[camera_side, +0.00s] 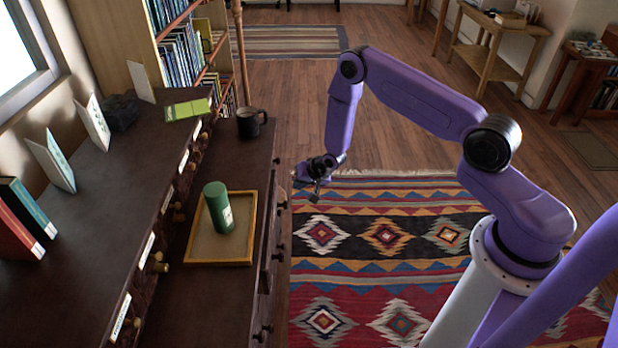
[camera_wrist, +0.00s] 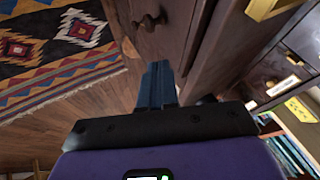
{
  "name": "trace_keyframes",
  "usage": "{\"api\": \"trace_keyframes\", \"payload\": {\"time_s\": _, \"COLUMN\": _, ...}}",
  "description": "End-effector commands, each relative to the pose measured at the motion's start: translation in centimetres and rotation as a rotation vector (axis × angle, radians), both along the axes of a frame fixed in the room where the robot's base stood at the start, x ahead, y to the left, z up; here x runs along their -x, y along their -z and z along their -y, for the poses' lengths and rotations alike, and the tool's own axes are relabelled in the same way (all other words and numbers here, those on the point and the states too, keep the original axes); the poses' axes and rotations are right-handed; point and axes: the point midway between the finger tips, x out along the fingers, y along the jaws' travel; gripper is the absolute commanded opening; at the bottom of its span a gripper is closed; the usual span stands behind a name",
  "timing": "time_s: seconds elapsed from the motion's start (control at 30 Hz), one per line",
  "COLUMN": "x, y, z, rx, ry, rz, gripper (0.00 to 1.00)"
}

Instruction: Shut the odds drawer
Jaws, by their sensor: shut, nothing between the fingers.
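The dark wooden cabinet (camera_side: 225,300) has drawer fronts with dark round knobs along its right side. A lower drawer front (camera_side: 271,225) there seems to stand slightly out from the cabinet. I cannot read any label marking the odds drawer. My gripper (camera_side: 314,192) is over the rug side, just right of these fronts, fingers pointing down. In the wrist view its blue fingers (camera_wrist: 160,72) are together and empty, beside a brown drawer front (camera_wrist: 172,38) with a knob (camera_wrist: 148,21). I cannot tell whether they touch it.
On the lower top stand a yellow-rimmed tray (camera_side: 194,262) with a green canister (camera_side: 218,208) and a dark mug (camera_side: 250,123). Small labelled drawers with knobs (camera_side: 157,263) line the upper step. Books (camera_side: 25,212) and cards stand above. The patterned rug (camera_side: 385,235) is clear.

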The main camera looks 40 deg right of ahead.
Motion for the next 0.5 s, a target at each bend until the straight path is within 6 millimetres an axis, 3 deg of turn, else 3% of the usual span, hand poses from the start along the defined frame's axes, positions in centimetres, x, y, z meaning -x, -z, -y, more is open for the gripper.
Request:
{"api": "trace_keyframes", "payload": {"time_s": 0.4, "x": 2.9, "y": -3.9, "z": 0.3, "rx": 0.001, "ry": -0.001, "rz": 0.0, "gripper": 0.0}}
{"api": "trace_keyframes", "payload": {"time_s": 0.43, "x": 3.0, "y": -4.0, "z": 0.3, "rx": 0.001, "ry": -0.001, "rz": -0.001, "gripper": 0.03}}
{"api": "trace_keyframes", "payload": {"time_s": 0.5, "x": 3.2, "y": -4.1, "z": 0.2, "rx": 0.004, "ry": -0.008, "rz": 0.0, "gripper": 0.26}}
